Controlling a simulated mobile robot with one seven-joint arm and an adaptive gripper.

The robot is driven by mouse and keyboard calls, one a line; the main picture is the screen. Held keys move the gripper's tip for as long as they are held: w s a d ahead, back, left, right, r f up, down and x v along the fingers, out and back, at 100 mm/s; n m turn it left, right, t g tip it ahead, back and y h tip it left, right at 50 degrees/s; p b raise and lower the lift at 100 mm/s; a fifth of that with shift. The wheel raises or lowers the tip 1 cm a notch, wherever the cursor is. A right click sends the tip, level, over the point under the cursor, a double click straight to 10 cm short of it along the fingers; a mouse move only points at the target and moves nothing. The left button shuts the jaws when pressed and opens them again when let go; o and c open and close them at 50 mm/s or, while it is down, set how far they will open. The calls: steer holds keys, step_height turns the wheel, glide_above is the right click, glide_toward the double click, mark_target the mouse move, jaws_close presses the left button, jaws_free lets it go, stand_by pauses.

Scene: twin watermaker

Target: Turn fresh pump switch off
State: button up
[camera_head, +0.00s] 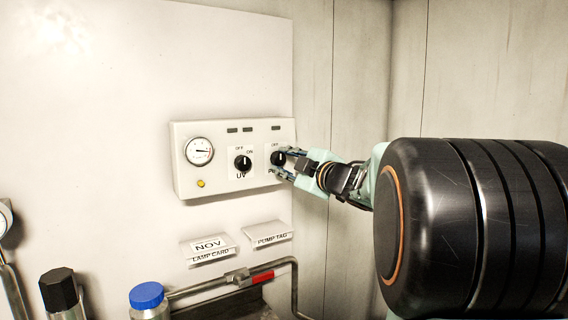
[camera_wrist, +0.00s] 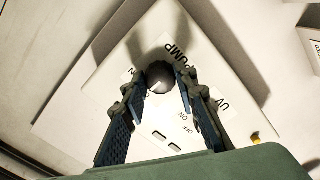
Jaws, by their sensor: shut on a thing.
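The white control panel (camera_head: 222,182) is fixed to the wall, and it also fills the middle of the wrist view (camera_wrist: 130,125). The pump switch is a round black knob (camera_head: 276,157) at the panel's right end, over a partly hidden "PUMP" label. In the wrist view the dark knob (camera_wrist: 160,78) sits between the fingertips, beside the full "PUMP" lettering. My gripper (camera_head: 285,163) is shut on this knob, with the fingers (camera_wrist: 160,83) on either side of it. The fingers hide part of the knob, and I cannot tell which way its pointer faces.
A similar UV knob (camera_head: 243,163) and a round gauge (camera_head: 199,151) are to the left on the panel. A wall corner stands close on the right.

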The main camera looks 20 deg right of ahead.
steer(key=o, duration=1.2)
steer(key=shift+c, duration=0.2)
steer(key=s+d, duration=0.1)
steer(key=s, duration=0.6)
steer(key=shift+s+d, duration=0.2)
steer(key=shift+d, duration=0.05)
